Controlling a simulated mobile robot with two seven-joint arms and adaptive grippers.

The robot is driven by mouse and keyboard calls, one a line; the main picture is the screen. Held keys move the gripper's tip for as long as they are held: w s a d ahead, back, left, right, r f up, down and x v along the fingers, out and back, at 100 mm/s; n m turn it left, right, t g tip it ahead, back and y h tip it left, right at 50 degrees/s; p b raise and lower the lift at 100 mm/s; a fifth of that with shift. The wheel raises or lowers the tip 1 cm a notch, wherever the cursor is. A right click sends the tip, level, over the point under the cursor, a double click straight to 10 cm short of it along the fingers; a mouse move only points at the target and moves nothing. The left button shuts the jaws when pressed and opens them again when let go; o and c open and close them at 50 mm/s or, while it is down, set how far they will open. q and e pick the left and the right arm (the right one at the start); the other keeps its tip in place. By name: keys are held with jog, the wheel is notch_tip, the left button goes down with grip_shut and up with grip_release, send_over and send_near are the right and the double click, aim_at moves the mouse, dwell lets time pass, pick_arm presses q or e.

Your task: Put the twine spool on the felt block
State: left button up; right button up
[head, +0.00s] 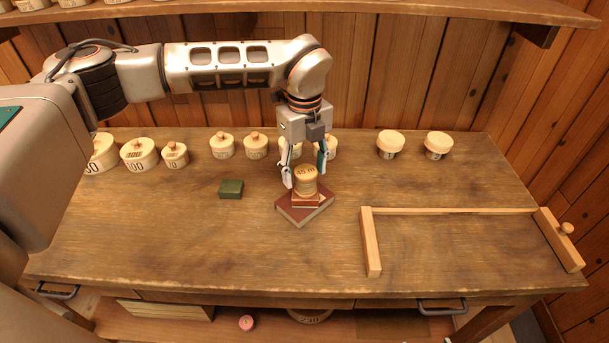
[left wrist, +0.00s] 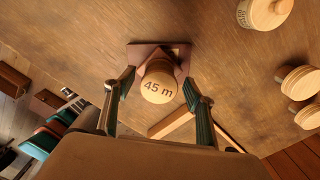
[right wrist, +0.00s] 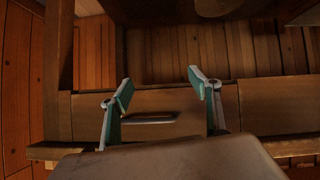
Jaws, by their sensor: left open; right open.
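The twine spool (head: 306,182), a pale wooden spool marked "45 m", stands upright on a small stack of reddish-brown books (head: 299,213). The felt block (head: 231,189), small and dark green, lies on the table to the left of the stack. My left gripper (head: 304,170) is open and points down over the spool, with one finger on each side. In the left wrist view, the spool (left wrist: 159,83) sits between the spread fingers, with gaps seen at both sides. My right gripper (right wrist: 160,88) is open and empty in the right wrist view, facing a drawer front with a handle.
Several lidded wooden pots, including a large one (head: 140,154), line the back left of the table (head: 150,240). Two more (head: 390,144) stand at the back right. A wooden frame (head: 371,242) lies on the right. The front left and middle are clear.

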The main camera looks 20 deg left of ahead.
aim_at(304, 170)
pick_arm(q)
notch_tip(304, 170, up, 10)
jog(key=shift+f+b, duration=0.1)
jog(key=shift+b, duration=0.4)
jog(key=shift+r, duration=0.25)
jog(key=shift+s, duration=0.1)
